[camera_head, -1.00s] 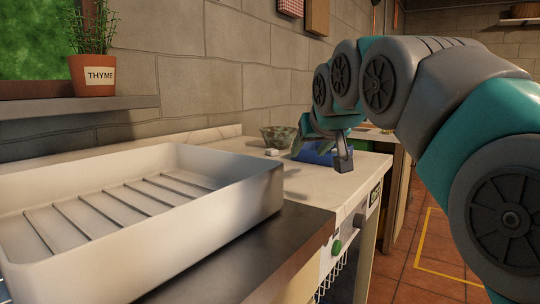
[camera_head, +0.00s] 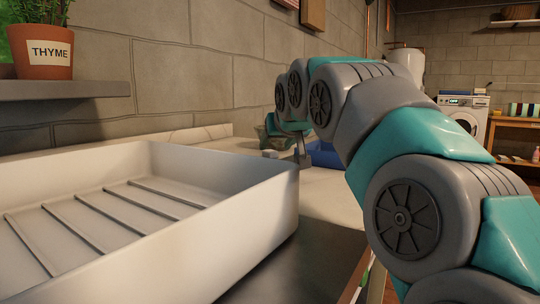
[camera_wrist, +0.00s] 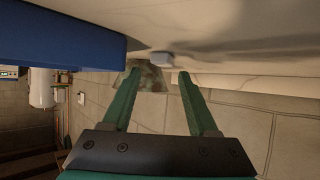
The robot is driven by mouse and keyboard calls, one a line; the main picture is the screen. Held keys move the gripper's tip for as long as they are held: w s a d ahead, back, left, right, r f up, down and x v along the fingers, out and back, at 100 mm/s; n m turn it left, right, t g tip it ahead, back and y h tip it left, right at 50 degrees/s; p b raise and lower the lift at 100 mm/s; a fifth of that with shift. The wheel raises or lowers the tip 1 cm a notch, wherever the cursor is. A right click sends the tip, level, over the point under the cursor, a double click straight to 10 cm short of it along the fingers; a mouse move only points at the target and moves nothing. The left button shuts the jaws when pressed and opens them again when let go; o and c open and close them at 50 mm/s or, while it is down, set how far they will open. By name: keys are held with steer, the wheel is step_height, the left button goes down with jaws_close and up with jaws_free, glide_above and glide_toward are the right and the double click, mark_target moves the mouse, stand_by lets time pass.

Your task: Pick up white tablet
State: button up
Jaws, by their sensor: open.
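A small white block, which appears to be the white tablet (camera_head: 269,154), lies on the pale counter past the far end of the white tray. In the wrist view the white tablet (camera_wrist: 161,58) shows ahead of the gap between my fingertips, apart from both. My gripper (camera_wrist: 160,74) is open and empty. In the head view my gripper (camera_head: 303,159) is over the counter, to the right of the tablet. The tray wall comes close to the tablet in the head view and may hide its lower edge.
A large white ribbed tray (camera_head: 230,222) fills the near left. A blue container (camera_head: 325,154) stands just right of my gripper, and a patterned bowl (camera_wrist: 151,77) is behind the tablet. A thyme pot (camera_head: 44,60) stands on the wall shelf (camera_head: 75,91).

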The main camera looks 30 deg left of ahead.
mark_target(272, 151)
steer(key=x, duration=0.4)
steer(key=shift+s+f, duration=0.15)
steer(key=shift+s, duration=0.05)
jaws_close()
